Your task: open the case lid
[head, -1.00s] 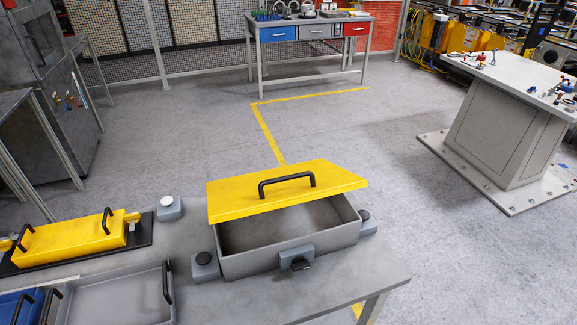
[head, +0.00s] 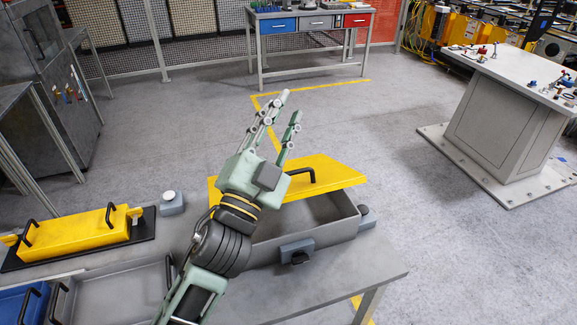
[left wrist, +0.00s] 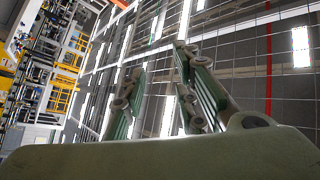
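The grey case (head: 325,230) sits on the near table. Its yellow lid (head: 335,172) is tilted up, partly raised, with the inside showing below it. A black handle (head: 303,176) stands on the lid, partly hidden by my left gripper. A latch (head: 297,252) is on the case's front wall. My left gripper (head: 286,104) is open and empty, in front of the lid's left part in the head view, fingers pointing up and away. In the left wrist view its two fingers (left wrist: 160,95) are apart against the ceiling. My right gripper is not in view.
A yellow case (head: 75,238) lies on a black base at the left. A grey tray (head: 115,298) and a blue box (head: 22,305) are at the near left. A small grey block (head: 171,203) stands behind the case's left side. The floor beyond is clear.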

